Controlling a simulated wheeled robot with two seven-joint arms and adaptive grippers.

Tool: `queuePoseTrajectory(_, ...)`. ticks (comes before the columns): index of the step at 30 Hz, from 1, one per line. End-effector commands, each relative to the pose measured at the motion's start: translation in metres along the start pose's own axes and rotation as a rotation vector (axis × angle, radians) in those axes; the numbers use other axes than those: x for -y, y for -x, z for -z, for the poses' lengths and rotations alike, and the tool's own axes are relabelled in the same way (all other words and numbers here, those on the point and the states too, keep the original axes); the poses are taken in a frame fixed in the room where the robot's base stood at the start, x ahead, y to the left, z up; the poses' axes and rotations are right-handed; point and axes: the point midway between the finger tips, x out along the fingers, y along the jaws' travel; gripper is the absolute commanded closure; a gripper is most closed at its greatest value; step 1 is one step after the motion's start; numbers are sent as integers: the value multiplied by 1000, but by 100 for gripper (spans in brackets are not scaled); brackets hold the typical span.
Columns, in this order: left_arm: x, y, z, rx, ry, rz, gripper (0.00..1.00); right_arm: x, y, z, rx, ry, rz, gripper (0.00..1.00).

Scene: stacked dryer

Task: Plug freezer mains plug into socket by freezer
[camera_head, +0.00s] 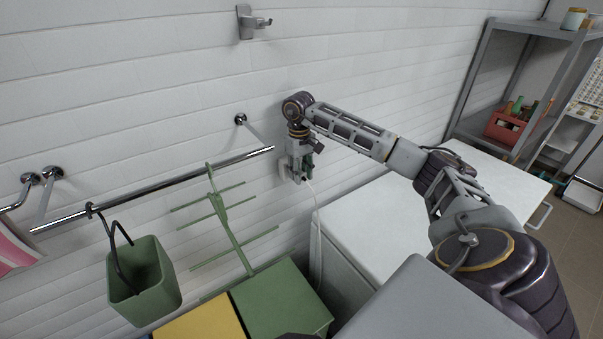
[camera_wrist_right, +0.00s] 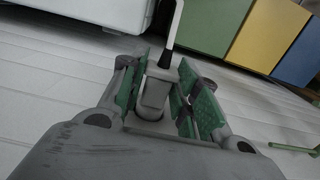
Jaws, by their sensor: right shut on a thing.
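My right gripper (camera_head: 300,172) is close against the white plank wall, pointing down, above the gap beside the white freezer (camera_head: 385,215). In the right wrist view its green-padded fingers (camera_wrist_right: 168,98) are shut on the freezer mains plug (camera_wrist_right: 153,97), a pale grey body with a dark cable end. The white cable (camera_head: 317,240) hangs from the gripper down beside the freezer. A small white box on the wall (camera_head: 283,168), apparently the socket, shows just left of the gripper and is partly hidden by it. I cannot tell whether the plug touches it. My left gripper is not in view.
Green and yellow boxes (camera_head: 280,300) stand below. A grey shelf unit (camera_head: 475,75) stands at the right.

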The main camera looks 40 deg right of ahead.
Motion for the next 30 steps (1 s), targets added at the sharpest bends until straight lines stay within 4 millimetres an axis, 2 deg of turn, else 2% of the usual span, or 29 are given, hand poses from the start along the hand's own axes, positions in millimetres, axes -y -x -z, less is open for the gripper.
queuePoseTrajectory(10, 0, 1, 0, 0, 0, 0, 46, 0, 2, 6, -6, -2, 0, 93)
queuePoseTrajectory(11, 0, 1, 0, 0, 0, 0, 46, 0, 2, 6, -6, -2, 0, 65)
queuePoseTrajectory(16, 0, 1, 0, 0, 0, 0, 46, 0, 1, 6, -4, -2, 0, 44)
queuePoseTrajectory(30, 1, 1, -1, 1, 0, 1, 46, 0, 4, 6, -3, -1, 0, 44)
